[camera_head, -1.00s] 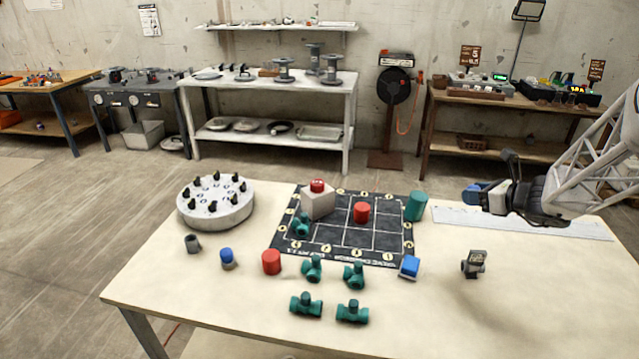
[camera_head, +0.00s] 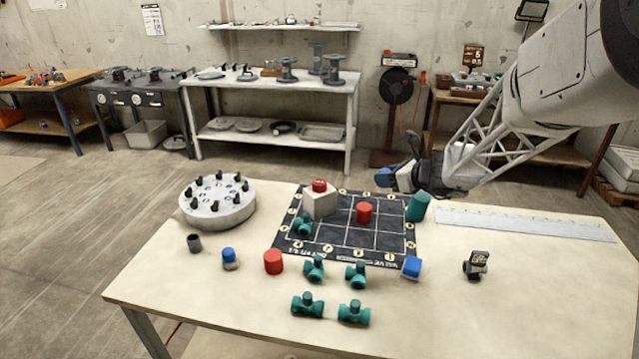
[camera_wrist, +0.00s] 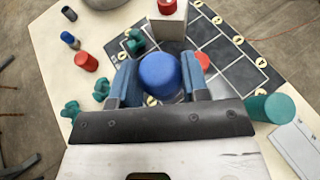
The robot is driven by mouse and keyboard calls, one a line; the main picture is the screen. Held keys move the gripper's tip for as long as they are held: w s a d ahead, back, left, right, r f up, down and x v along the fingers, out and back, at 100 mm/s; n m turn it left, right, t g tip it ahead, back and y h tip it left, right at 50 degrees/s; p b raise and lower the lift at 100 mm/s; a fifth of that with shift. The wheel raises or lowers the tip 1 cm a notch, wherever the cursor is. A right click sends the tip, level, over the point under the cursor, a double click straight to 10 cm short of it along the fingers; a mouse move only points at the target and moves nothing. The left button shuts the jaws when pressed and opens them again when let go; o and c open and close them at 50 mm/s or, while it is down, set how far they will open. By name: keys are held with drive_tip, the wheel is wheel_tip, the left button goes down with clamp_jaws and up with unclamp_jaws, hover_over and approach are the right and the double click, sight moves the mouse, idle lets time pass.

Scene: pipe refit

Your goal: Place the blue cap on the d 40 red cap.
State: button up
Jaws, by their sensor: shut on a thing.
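My gripper (camera_head: 388,179) is shut on a blue cap (camera_wrist: 160,72), which sits between the two blue-grey fingers in the wrist view. One red cap (camera_head: 319,185) sits on a white block (camera_head: 320,204) at the back of the mat. It also shows in the wrist view (camera_wrist: 167,6), ahead of the held cap. Another red cap (camera_head: 364,212) stands on the mat, partly hidden by a finger in the wrist view. A third (camera_head: 273,261) stands on the table. I cannot read which is d 40.
A dark gridded mat (camera_head: 345,240) lies mid-table. A teal cylinder (camera_head: 418,206) stands at its right. A round grey rack (camera_head: 218,203) is left. The front right is mostly clear.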

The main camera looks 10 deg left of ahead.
drive_tip(key=s+a+n+g, duration=0.1)
drive_tip(key=a+n+g, duration=0.1)
drive_tip(key=a, duration=1.3)
drive_tip(key=shift+y, duration=0.4)
drive_tip(key=f, duration=0.5)
drive_tip(key=shift+s+d, duration=0.15)
drive_tip(key=shift+s, duration=0.05)
drive_tip(key=shift+w, duration=0.1)
hover_over(321, 183)
drive_tip(key=shift+f, duration=0.8)
drive_tip(key=shift+f, duration=1.75)
drive_tip(key=shift+f, duration=0.1)
